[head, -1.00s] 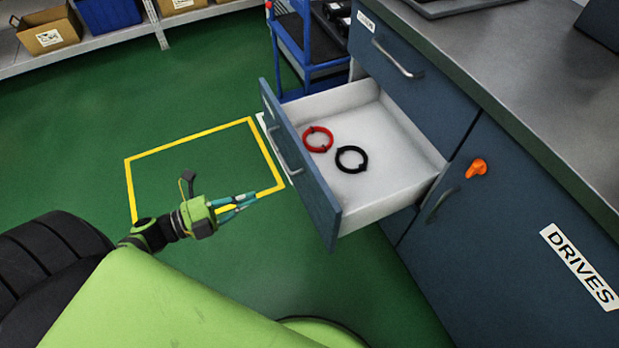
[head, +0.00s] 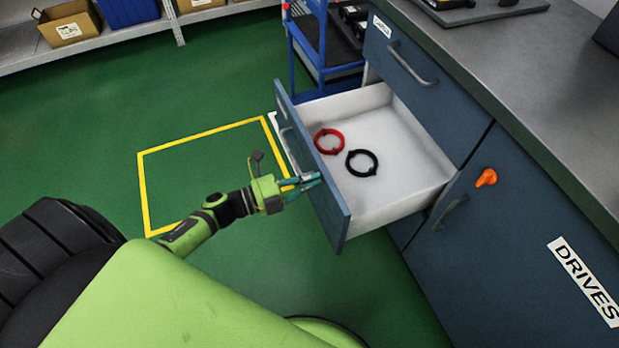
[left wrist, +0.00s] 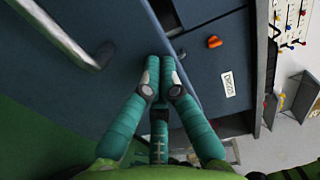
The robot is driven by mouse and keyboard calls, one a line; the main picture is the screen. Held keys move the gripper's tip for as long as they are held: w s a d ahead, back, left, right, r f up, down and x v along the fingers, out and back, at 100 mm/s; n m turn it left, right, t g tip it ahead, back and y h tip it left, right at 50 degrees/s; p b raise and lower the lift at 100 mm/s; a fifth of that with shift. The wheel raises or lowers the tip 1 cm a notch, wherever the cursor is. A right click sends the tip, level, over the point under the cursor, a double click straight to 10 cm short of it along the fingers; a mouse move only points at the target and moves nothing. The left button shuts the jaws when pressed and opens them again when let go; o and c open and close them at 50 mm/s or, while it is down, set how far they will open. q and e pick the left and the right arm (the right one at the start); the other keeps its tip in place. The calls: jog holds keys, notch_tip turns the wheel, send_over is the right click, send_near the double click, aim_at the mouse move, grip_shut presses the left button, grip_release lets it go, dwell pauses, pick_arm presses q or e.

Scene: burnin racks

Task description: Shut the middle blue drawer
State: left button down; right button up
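The middle blue drawer (head: 332,212) is pulled well out of the cabinet in the head view. A red ring (head: 328,141) and a black ring (head: 362,163) lie on its white floor. Its bar handle (left wrist: 72,38) shows at upper left in the left wrist view. My left gripper (head: 312,181) is at the outer face of the drawer front, beside the handle. In the left wrist view its teal fingers (left wrist: 160,68) come together at the tips, with nothing between them. I cannot tell whether they touch the front. My right gripper is out of view.
A shut drawer (head: 425,90) is above, under the grey worktop (head: 530,90). A door labelled DRIVES (head: 582,280) has an orange knob (head: 486,177). A blue cart (head: 322,50) stands behind the open drawer. The green floor inside the yellow outline (head: 205,134) is clear.

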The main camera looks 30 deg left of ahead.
pick_arm(q)
jog(key=b+x, duration=0.9)
jog(key=x, duration=2.1)
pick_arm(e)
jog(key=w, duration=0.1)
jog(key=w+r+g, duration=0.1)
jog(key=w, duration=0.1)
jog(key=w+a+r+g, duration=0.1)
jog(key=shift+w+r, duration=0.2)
pick_arm(q)
jog(key=shift+d+r, duration=0.15)
jog(key=shift+r, duration=0.05)
